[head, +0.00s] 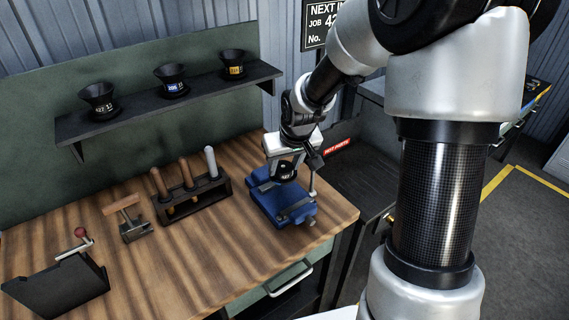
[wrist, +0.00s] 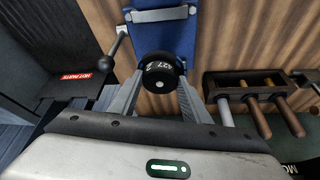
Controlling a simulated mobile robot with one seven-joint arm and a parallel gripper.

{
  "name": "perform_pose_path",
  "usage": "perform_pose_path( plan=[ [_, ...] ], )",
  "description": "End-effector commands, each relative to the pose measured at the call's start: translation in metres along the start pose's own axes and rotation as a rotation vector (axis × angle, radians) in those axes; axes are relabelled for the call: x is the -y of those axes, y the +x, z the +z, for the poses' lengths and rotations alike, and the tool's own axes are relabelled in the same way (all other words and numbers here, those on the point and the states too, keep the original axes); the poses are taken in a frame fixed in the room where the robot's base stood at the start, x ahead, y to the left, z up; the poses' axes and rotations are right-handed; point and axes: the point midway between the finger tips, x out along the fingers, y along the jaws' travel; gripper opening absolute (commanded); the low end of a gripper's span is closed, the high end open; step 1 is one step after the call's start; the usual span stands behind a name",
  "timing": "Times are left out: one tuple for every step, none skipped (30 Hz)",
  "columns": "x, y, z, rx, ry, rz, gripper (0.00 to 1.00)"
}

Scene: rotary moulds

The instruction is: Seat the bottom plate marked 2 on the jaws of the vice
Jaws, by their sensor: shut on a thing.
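The blue vice (head: 268,203) stands near the right front corner of the wooden bench; its blue body (wrist: 163,38) fills the top middle of the wrist view. My gripper (head: 285,170) is over the vice, pointing down. In the wrist view my gripper (wrist: 160,80) is shut on a round black plate (wrist: 158,68) with white markings that read like 427 and 2. The plate is between the fingers, over the vice. I cannot tell whether it touches the jaws, which are largely hidden behind the plate and fingers.
A rack (head: 190,198) with handled tools stands left of the vice, and a wooden-handled tool (head: 127,217) beyond it. A black holder (head: 58,282) with a red-knobbed lever is at far left. Black moulds line the shelf (head: 160,110). A dark hot parts bin (head: 365,165) is at right.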

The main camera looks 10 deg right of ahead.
Motion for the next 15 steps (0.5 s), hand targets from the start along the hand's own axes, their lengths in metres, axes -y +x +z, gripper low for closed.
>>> perform_pose_path(
  plan=[
    [0.0, 0.007, 0.002, -0.004, 0.0, 0.001, 0.12],
    [0.0, 0.009, 0.003, -0.004, 0.0, 0.001, 0.12],
    [0.0, 0.013, 0.004, -0.004, 0.0, 0.001, 0.12],
    [0.0, 0.015, 0.005, -0.004, 0.0, 0.001, 0.12],
    [0.0, 0.018, 0.006, -0.004, 0.0, 0.001, 0.12],
    [0.0, 0.021, 0.008, -0.004, 0.0, 0.001, 0.12],
    [0.0, 0.023, 0.009, -0.004, 0.0, 0.001, 0.12],
    [0.0, 0.026, 0.01, -0.004, 0.0, 0.001, 0.12],
    [0.0, 0.029, 0.012, -0.004, 0.0, 0.001, 0.12],
    [0.0, 0.031, 0.013, -0.004, 0.0, 0.0, 0.12],
    [0.0, 0.034, 0.014, -0.004, 0.0, 0.001, 0.12],
    [0.0, 0.037, 0.016, -0.004, 0.0, 0.001, 0.12],
    [0.0, 0.04, 0.017, -0.004, 0.0, 0.001, 0.12],
    [0.0, 0.042, 0.018, -0.004, 0.0, 0.001, 0.12],
    [0.0, 0.045, 0.019, -0.004, 0.0, 0.001, 0.12]
  ],
)
